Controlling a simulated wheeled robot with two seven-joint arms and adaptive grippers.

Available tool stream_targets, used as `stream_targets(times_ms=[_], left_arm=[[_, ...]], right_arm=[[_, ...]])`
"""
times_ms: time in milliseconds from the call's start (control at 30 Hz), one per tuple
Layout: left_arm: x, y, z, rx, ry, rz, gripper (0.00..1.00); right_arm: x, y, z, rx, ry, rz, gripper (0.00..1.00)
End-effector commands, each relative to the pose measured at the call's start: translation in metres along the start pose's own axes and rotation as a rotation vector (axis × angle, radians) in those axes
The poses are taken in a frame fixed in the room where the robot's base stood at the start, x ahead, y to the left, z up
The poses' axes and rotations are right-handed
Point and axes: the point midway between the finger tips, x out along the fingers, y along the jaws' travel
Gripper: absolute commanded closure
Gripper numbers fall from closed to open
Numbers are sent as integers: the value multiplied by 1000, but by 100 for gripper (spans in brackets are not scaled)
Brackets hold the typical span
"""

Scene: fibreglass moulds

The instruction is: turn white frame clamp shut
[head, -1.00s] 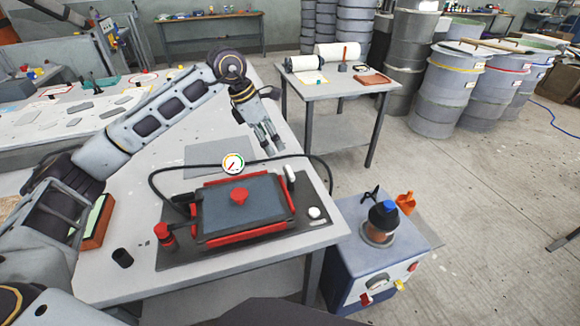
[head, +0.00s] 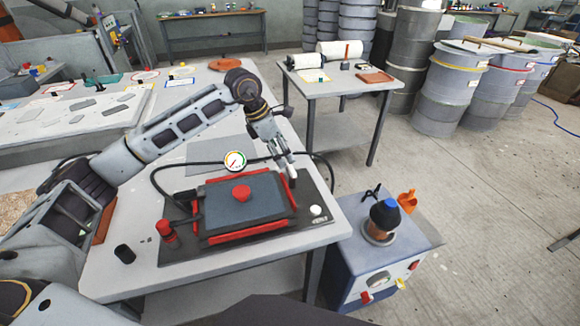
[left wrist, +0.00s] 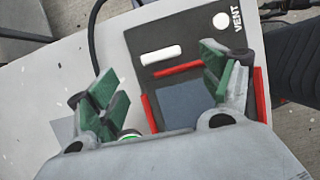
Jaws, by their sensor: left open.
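The white frame clamp (left wrist: 161,54) is a short white bar lying at the edge of the dark base plate. In the left wrist view it lies ahead of my left gripper (left wrist: 163,75), between the lines of its two spread green-padded fingers. My left gripper (head: 285,163) is open and empty. In the head view it hangs just above the back right corner of the red-edged mould frame (head: 243,238), and its fingers partly cover the clamp. Whether a finger touches the clamp I cannot tell. My right gripper is out of view.
A white vent knob (head: 316,210) sits at the plate's right corner. A red-topped clamp (head: 165,230) is at the left. A blue pump cart (head: 375,260) stands at right.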

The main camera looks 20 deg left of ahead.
Motion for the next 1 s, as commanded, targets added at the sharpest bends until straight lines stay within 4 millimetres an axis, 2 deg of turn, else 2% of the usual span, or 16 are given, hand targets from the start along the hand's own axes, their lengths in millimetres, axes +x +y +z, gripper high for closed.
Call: stream_targets(times_ms=[200,500,700,1000], left_arm=[[30,0,0,0,1,-2,20],[65,0,0,-1,1,-2,20],[74,0,0,0,0,0,20],[76,0,0,0,0,1,20]], right_arm=[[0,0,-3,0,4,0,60],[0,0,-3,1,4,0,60],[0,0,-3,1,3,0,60],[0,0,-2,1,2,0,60]])
